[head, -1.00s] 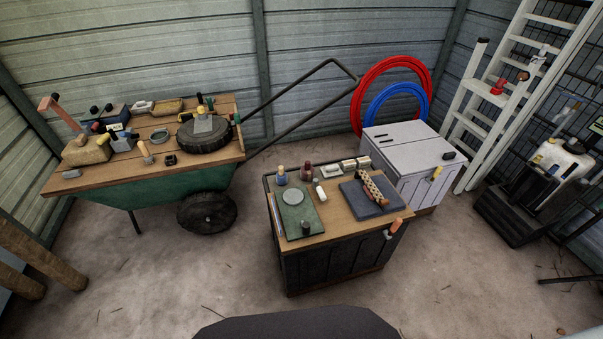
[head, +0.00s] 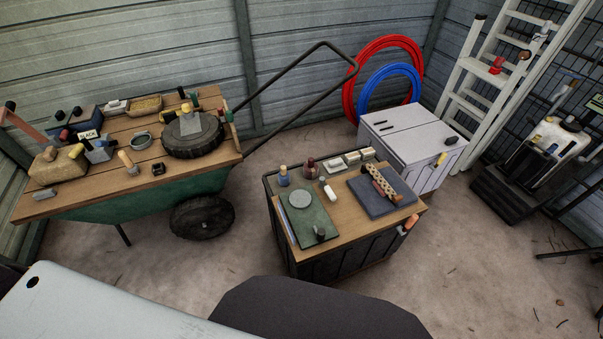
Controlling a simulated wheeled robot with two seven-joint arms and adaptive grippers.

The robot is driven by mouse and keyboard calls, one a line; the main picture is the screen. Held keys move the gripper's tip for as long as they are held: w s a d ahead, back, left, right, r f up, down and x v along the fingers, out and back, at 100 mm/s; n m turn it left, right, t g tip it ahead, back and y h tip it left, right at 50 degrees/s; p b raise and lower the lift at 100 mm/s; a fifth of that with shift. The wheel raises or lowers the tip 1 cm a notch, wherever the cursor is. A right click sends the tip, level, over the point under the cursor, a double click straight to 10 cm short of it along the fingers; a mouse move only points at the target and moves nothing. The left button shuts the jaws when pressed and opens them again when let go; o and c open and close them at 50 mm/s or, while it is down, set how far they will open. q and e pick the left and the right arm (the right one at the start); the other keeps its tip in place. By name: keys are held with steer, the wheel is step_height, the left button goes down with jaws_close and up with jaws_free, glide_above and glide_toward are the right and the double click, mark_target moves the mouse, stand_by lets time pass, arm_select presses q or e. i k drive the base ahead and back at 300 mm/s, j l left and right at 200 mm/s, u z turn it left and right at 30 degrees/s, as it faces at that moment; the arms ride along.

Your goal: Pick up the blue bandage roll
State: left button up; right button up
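I cannot clearly make out a blue bandage roll. A small blue item with a yellow top (head: 283,176) stands at the back left of the caddy's wooden top (head: 345,218); it looks more like a bottle. A small white cylinder (head: 330,193) lies near the middle of that top. Neither gripper is in view. A pale link, probably part of my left arm, fills the lower left corner.
A green wheelbarrow (head: 125,196) with a plank top full of tools stands left. A white cabinet (head: 420,150) stands behind the caddy, with red (head: 412,50) and blue hoses (head: 366,98) behind. A white ladder (head: 478,85) leans right. Concrete floor is clear at front right.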

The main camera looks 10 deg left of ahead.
mark_target(284, 176)
steer(key=i+j+z, duration=0.15)
steer(key=j+z, duration=0.2)
steer(key=j, duration=0.15)
steer(key=j+z, duration=0.35)
steer(key=j, duration=0.15)
steer(key=j+z, duration=0.35)
steer(key=j, duration=0.25)
steer(key=i, duration=0.05)
